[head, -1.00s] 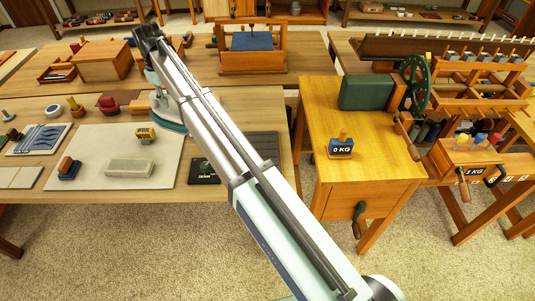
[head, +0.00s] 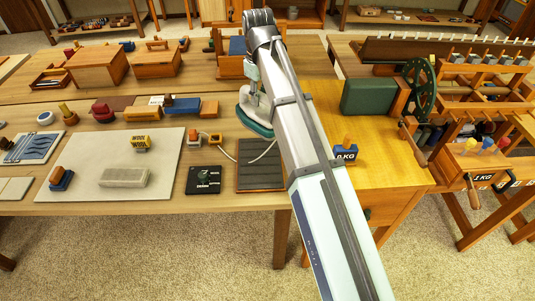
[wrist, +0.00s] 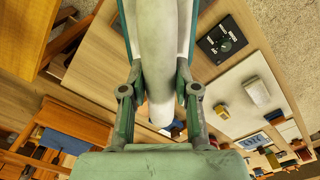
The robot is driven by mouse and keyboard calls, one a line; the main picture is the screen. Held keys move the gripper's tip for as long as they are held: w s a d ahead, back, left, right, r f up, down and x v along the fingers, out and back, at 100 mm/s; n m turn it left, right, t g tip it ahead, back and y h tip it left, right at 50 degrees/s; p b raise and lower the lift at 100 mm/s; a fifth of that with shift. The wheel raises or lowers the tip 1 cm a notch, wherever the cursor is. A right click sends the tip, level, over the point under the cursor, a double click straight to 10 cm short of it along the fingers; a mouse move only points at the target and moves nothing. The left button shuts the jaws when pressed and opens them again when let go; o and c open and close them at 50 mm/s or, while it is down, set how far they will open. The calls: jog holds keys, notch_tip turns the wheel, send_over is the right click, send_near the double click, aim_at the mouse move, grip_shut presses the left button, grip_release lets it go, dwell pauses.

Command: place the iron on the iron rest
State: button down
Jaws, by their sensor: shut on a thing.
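The iron (head: 256,127), with a pale body and a teal sole, is held in my gripper (head: 252,90). In the wrist view my gripper's two green fingers (wrist: 160,98) are shut around the iron's pale rounded part (wrist: 155,40), and the iron hides much of what lies beyond. The iron rest appears to be the dark ribbed plate (head: 260,175) on the near table, and it is bare. In the head view the iron shows just behind the plate's far edge, and it looks raised above the table. A pale cord runs near the iron.
A yellow wooden cabinet (head: 395,175) with a 0 KG block (head: 346,153) is to the right.

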aim_at(260, 110)
notch_tip(260, 110, down, 20)
jog(key=p, duration=0.4)
jog(key=shift+r+p, duration=0.25)
jog(key=shift+p, duration=0.05)
jog(key=shift+s+f, duration=0.1)
jog(key=shift+f, duration=0.05)
jog(key=c, duration=0.9)
grip_release()
jog(key=shift+o, duration=0.2)
notch_tip(260, 110, up, 12)
jog(key=b, duration=0.3)
jog(key=shift+b, duration=0.35)
